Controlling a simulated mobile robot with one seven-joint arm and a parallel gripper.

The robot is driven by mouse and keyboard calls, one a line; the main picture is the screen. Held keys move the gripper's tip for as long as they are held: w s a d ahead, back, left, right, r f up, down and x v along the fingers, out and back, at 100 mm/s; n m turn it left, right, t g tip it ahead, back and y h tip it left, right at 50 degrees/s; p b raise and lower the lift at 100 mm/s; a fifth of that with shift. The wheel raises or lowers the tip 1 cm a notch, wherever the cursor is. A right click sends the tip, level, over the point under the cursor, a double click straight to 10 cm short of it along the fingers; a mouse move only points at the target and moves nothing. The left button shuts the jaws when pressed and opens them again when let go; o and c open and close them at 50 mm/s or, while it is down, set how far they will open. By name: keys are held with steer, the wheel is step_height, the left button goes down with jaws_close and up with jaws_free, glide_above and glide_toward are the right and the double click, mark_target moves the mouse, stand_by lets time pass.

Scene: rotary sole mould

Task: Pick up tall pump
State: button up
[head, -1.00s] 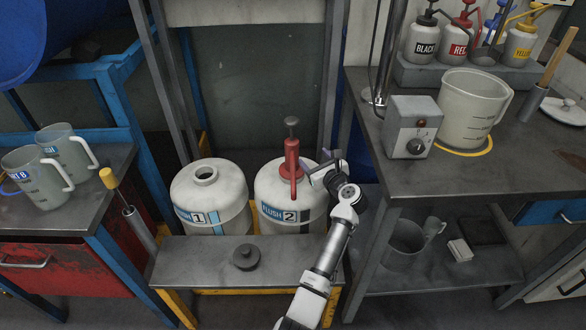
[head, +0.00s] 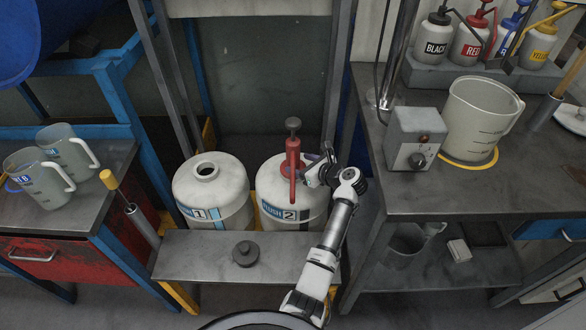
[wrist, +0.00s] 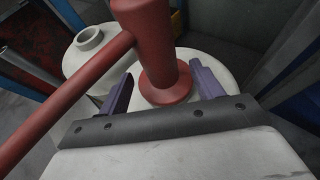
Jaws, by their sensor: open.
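The tall pump (head: 293,160) is red with a dark knob on top and a spout hanging down its front. It stands upright in the top of the white container labelled FLUSH 2 (head: 287,190). My gripper (head: 307,168) is at the pump's right side in the head view. In the wrist view the red pump body (wrist: 150,45) rises between the two purple fingers of my gripper (wrist: 162,82), with a gap to each finger. The spout crosses the left of that view. The gripper is open and holds nothing.
The container labelled 1 (head: 212,190) with an open neck stands to the left. A dark cap (head: 246,254) lies on the grey step (head: 190,262) in front. A bench (head: 450,185) with a control box (head: 414,137) and a jug (head: 478,115) is on the right.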

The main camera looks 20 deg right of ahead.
steer(key=shift+x, duration=1.25)
steer(key=shift+r, duration=0.1)
steer(key=c, duration=1.4)
